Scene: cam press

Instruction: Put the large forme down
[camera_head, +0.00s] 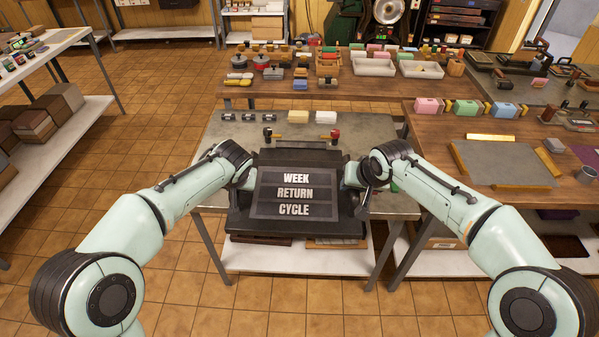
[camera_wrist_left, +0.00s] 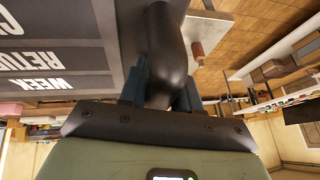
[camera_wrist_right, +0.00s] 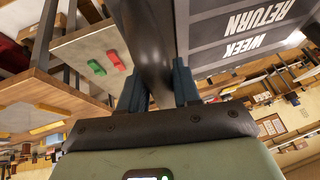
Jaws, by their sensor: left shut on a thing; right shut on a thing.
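The large forme (camera_head: 293,180) is a dark framed plate with the white words WEEK, RETURN and CYCLE. It shows in front of me over a black machine bed (camera_head: 300,229); I cannot tell whether it touches the bed. My left gripper (camera_head: 244,178) is at its left side, shut on a dark handle, seen in the left wrist view (camera_wrist_left: 163,88). My right gripper (camera_head: 352,180) is at its right side, shut on the matching handle, seen in the right wrist view (camera_wrist_right: 158,88). The forme also shows in the left wrist view (camera_wrist_left: 85,72) and right wrist view (camera_wrist_right: 222,38).
The bed stands on a grey-topped table (camera_head: 225,131). Behind the forme are a black knob (camera_head: 267,132), a red knob (camera_head: 335,133) and pale blocks (camera_head: 299,116). A wooden bench (camera_head: 345,93) with trays lies beyond; another bench (camera_head: 430,125) is at right.

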